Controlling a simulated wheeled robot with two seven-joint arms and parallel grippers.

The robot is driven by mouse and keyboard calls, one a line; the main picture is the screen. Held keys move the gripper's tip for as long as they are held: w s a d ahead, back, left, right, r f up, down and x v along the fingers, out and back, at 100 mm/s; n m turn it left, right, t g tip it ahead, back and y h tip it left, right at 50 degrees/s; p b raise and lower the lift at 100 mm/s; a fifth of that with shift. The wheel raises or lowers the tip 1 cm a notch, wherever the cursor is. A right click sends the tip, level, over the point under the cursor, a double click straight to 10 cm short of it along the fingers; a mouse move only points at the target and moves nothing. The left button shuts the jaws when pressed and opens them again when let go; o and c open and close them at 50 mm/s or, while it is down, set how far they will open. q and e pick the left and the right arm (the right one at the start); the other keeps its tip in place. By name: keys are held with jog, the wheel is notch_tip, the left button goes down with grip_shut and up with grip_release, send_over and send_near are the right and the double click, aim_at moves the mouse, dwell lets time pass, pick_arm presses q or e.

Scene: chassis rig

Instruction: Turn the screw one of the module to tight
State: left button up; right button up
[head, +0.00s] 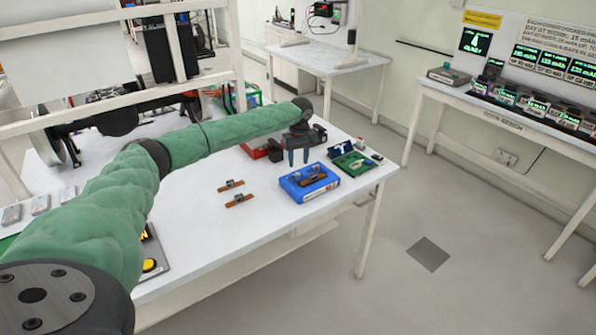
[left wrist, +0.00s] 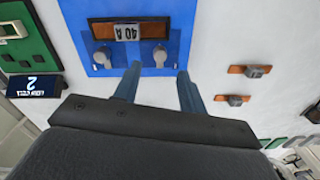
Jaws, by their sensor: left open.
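The blue module (head: 291,194) lies on the white table near its right end. In the left wrist view the module (left wrist: 77,12) carries a brown fuse-like piece marked 40A (left wrist: 153,29) and two grey screw knobs, one on the left (left wrist: 102,57) and one on the right (left wrist: 160,55). No label shows which is screw one. My right gripper is out of view.
Two small brown pieces (head: 230,185) (head: 239,200) lie left of the module. A green board (head: 356,163) and a dark display (head: 341,148) stand to its right. A red item (head: 254,151) lies behind. The table front is mostly clear.

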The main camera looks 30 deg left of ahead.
aim_at(298, 174)
pick_arm(q)
jog(key=shift+s+f+p, duration=0.1)
jog(key=shift+f+p, duration=0.85)
jog(key=shift+f, duration=1.85)
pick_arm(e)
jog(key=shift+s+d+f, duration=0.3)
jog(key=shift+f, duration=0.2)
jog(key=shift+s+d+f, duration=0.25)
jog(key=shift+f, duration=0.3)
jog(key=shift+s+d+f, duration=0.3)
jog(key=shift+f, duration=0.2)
pick_arm(q)
grip_shut()
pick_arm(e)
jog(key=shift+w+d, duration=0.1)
